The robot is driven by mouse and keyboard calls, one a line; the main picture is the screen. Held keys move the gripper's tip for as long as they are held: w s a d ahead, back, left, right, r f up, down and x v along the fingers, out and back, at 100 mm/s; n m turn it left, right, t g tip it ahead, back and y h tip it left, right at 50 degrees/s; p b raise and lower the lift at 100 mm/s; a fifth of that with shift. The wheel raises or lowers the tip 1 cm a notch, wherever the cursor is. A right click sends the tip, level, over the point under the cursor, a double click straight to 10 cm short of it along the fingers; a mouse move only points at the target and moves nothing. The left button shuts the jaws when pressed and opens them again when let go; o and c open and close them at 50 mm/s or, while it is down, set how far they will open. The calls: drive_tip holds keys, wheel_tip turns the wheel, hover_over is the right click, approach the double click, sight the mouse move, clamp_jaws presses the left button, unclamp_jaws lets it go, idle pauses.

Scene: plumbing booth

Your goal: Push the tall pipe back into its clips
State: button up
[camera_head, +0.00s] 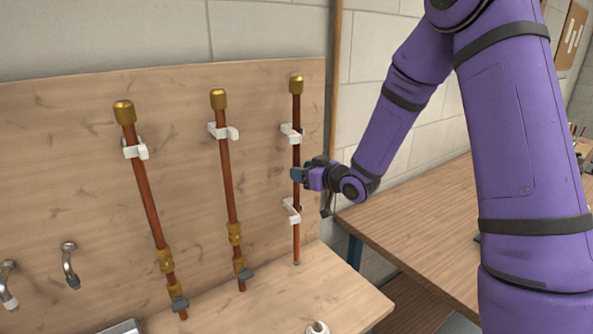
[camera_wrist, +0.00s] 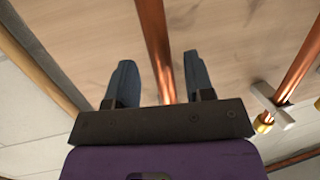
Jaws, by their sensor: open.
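The tall copper pipe (camera_head: 297,110) with a brass cap stands near upright at the right end of the wooden board. Its upper white clip (camera_head: 291,131) and lower white clip (camera_head: 291,211) are on the board behind it; I cannot tell how far it sits in them. My gripper (camera_head: 298,174) is at the pipe between the two clips. In the wrist view my gripper (camera_wrist: 160,78) has its two blue fingers apart, with the pipe (camera_wrist: 153,38) running between them. The fingers do not appear closed on it.
A middle pipe (camera_head: 226,170) and a left pipe (camera_head: 146,190), each with brass fittings, stand on the board (camera_head: 60,150) to the left. A wooden table (camera_head: 410,215) lies to the right. A small white object (camera_head: 317,327) sits at the bottom edge.

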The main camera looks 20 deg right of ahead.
drive_tip(key=v, duration=0.7)
drive_tip(key=shift+s, duration=0.2)
drive_tip(key=shift+d, duration=0.1)
drive_tip(key=shift+r, duration=0.1)
drive_tip(key=s+d+r+m+g+h, duration=0.3)
drive_tip(key=s+d+r+h, duration=0.2)
drive_tip(key=s+r+h, duration=0.45)
drive_tip(key=s+a+r+m+g+y, duration=0.1)
drive_tip(key=s+r+g, duration=0.1)
drive_tip(key=s, duration=0.9)
drive_tip(key=s+a+r+m+g, duration=0.1)
drive_tip(key=s+r+g, duration=0.2)
drive_tip(key=s, duration=0.9)
drive_tip(key=shift+s+m+g+y, duration=0.2)
drive_tip(key=shift+m+g+y, duration=0.15)
drive_tip(key=shift+m+g, duration=0.05)
